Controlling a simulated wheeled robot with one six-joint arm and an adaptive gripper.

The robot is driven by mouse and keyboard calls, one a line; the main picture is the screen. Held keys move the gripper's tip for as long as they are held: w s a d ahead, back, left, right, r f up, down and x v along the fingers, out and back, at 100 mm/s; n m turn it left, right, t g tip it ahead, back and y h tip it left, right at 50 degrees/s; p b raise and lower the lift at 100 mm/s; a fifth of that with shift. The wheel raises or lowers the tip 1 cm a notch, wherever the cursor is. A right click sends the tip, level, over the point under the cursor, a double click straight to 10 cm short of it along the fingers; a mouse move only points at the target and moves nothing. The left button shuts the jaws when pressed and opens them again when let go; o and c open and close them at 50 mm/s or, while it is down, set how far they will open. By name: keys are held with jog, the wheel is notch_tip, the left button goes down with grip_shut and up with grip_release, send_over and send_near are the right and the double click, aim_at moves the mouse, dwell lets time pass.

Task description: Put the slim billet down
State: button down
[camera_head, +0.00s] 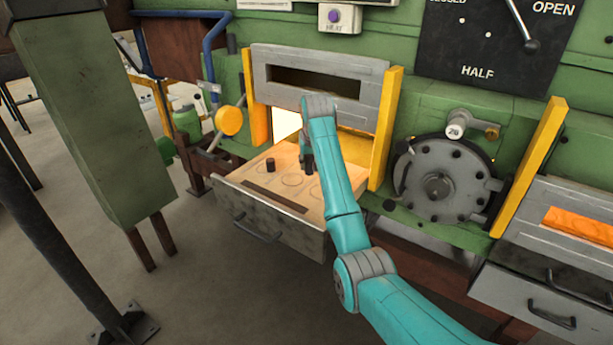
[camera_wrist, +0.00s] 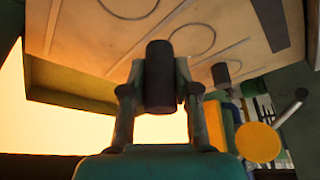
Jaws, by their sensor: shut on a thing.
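My gripper (camera_head: 307,160) is over the right part of the open drawer (camera_head: 271,206). In the wrist view my gripper (camera_wrist: 161,85) is shut on a dark cylinder, the slim billet (camera_wrist: 160,70), with one finger on each side. In the head view the billet is hard to tell from the dark fingers. Whether its end touches the drawer floor cannot be told. The pale drawer floor (camera_wrist: 105,35) has round outlines and straight lines drawn on it. A second dark short billet (camera_head: 270,164) stands upright on the drawer's left side; it also shows in the wrist view (camera_wrist: 220,73).
Yellow posts (camera_head: 385,130) flank the glowing furnace opening (camera_head: 287,124) behind the drawer. A grey raised door (camera_head: 320,80) hangs above my gripper. A yellow knob (camera_head: 229,120) is at left, a round grey hatch (camera_head: 440,180) at right. A dark strip (camera_head: 258,190) marks the drawer floor.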

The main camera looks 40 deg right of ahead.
aim_at(310, 174)
jog(key=shift+f, duration=2.5)
jog(key=c, duration=0.9)
grip_release()
jog(key=shift+f, duration=0.15)
jog(key=shift+o, duration=0.2)
jog(key=v, duration=1.2)
jog(key=shift+s, duration=0.1)
